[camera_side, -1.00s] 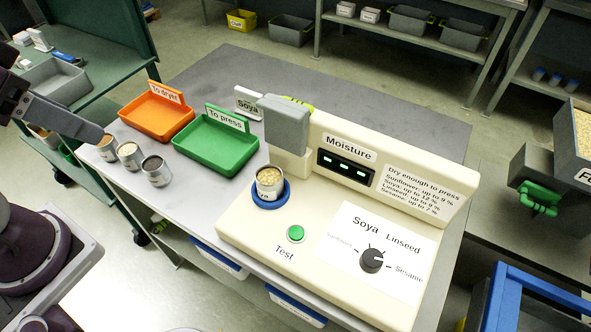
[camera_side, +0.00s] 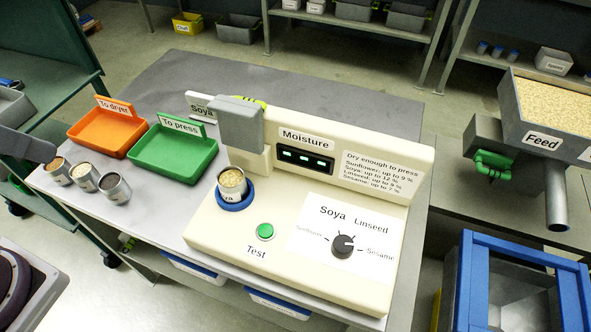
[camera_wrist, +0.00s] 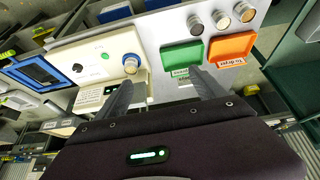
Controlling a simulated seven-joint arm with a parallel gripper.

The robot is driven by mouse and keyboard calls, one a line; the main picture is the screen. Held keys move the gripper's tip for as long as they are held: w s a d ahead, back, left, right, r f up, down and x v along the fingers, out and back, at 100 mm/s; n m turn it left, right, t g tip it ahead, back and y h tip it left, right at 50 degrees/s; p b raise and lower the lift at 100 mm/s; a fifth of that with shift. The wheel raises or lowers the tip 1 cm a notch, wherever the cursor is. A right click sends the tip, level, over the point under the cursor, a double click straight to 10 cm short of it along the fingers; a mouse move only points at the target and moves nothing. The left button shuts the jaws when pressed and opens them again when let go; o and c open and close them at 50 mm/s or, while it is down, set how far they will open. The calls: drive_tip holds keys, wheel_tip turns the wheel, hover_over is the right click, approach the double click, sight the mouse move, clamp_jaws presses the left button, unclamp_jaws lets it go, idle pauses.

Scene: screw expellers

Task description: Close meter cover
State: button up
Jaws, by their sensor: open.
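The cream moisture meter (camera_side: 290,262) stands on the grey bench. Its grey cover (camera_side: 237,124) is raised at the back left, above and behind the blue-ringed cup seat (camera_side: 235,205). A metal cup of grain (camera_side: 232,183) stands upright in that seat. The meter also shows in the wrist view (camera_wrist: 118,42), with the cup (camera_wrist: 130,67) beyond my left-hand finger. My gripper (camera_wrist: 160,77) is open and empty, its fingers spread towards the bench.
Green (camera_side: 172,160) and orange (camera_side: 105,136) trays and a Soya sign (camera_side: 203,106) stand left of the meter. Several sample cups (camera_side: 86,177) stand at the bench's left end. A dial (camera_side: 342,246) and a green Test button (camera_side: 265,231) are on the meter's front.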

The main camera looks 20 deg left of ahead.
drive_tip(key=shift+o, duration=0.3)
drive_tip(key=w+d+r+g+h, duration=0.1)
drive_tip(key=w+r, duration=0.3)
drive_tip(key=w, duration=0.4)
drive_tip(key=shift+w+d+r+n, duration=0.25)
drive_tip(key=shift+r+n, duration=0.05)
drive_tip(key=g, duration=0.4)
hover_over(242, 123)
drive_tip(key=w+a, duration=0.3)
drive_tip(key=w, duration=0.1)
wheel_tip(242, 123, down, 8)
drive_tip(key=d+f, duration=0.1)
drive_tip(key=w+d+f+y, duration=0.1)
drive_tip(key=shift+w+f, duration=0.15)
drive_tip(key=shift+f, duration=0.2)
wheel_tip(242, 123, down, 6)
drive_tip(key=shift+r, duration=0.15)
drive_tip(key=shift+f, duration=0.5)
clamp_jaws()
